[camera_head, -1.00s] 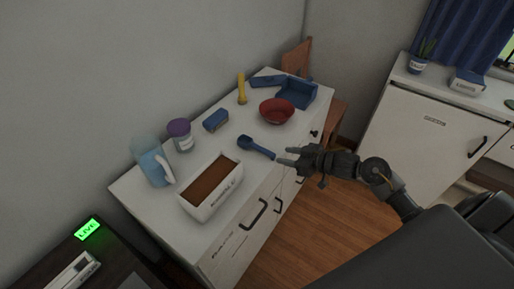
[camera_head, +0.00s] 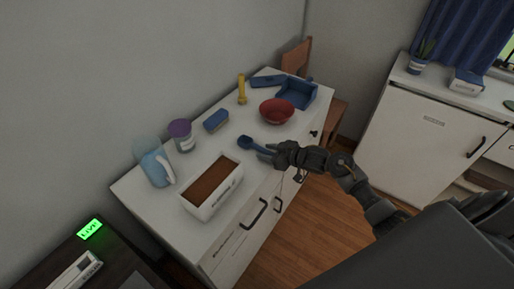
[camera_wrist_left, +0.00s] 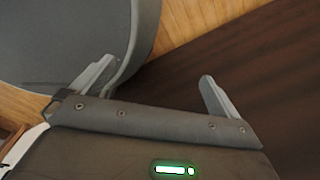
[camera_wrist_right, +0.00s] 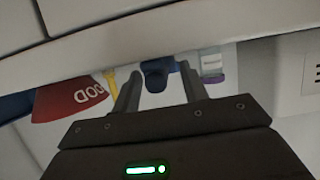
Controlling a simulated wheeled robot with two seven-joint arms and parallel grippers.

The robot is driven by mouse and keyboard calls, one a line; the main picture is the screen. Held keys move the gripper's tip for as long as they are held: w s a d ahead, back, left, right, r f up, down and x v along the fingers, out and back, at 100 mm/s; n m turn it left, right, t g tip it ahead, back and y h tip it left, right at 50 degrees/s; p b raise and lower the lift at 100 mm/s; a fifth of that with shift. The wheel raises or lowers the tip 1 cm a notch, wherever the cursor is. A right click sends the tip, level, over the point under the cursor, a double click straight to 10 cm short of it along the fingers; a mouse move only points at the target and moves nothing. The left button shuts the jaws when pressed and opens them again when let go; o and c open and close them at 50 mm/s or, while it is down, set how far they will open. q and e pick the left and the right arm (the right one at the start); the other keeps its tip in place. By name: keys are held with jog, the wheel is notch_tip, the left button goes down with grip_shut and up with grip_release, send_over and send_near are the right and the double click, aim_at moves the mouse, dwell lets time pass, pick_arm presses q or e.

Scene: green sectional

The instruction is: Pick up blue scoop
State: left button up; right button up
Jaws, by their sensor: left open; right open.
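My left gripper (camera_wrist_left: 158,85) is open and empty in the left wrist view, above a dark brown surface and wooden floor. It does not show in the head view.
Drawer handles (camera_head: 256,212) stick out in front.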

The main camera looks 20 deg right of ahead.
grip_shut()
jog(key=shift+r, duration=0.1)
jog(key=shift+r, duration=0.25)
notch_tip(320, 180, up, 2)
jog(key=shift+r+b, duration=0.15)
jog(key=shift+b, duration=0.2)
jog(key=w+r+v, duration=0.1)
jog(key=r+v, duration=0.2)
jog(key=v, duration=1.4)
jog(key=shift+w+a+r, duration=0.2)
jog(key=shift+w+a, duration=0.05)
jog(key=shift+a, duration=0.05)
